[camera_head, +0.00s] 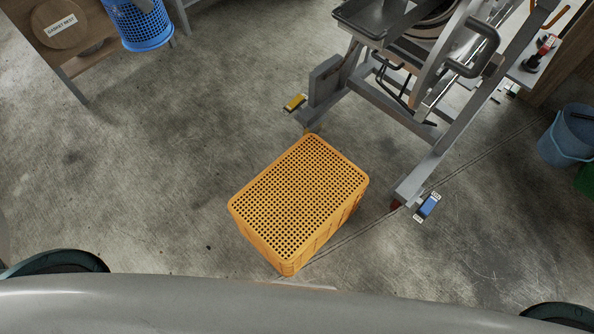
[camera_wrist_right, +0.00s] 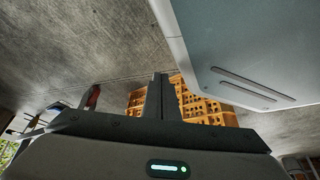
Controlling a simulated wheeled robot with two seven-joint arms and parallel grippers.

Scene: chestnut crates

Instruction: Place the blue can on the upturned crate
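The upturned crate (camera_head: 300,195) is orange-yellow with a perforated bottom facing up. It sits on the floor near the middle of the head view, and its top is bare. An orange holed surface, apparently the crate (camera_wrist_right: 209,112), shows behind the fingers in the right wrist view. I cannot make out a blue can in either view. My right gripper (camera_wrist_right: 160,97) shows only in the right wrist view; its two fingers are together with nothing visible between them. My left gripper is in neither view.
A grey wheeled frame (camera_head: 440,150) stands just beyond the crate to the right. A blue bucket (camera_head: 568,137) is at the far right. A blue perforated basket (camera_head: 143,25) is by a wooden table (camera_head: 85,60) at top left. Concrete floor left of the crate is clear.

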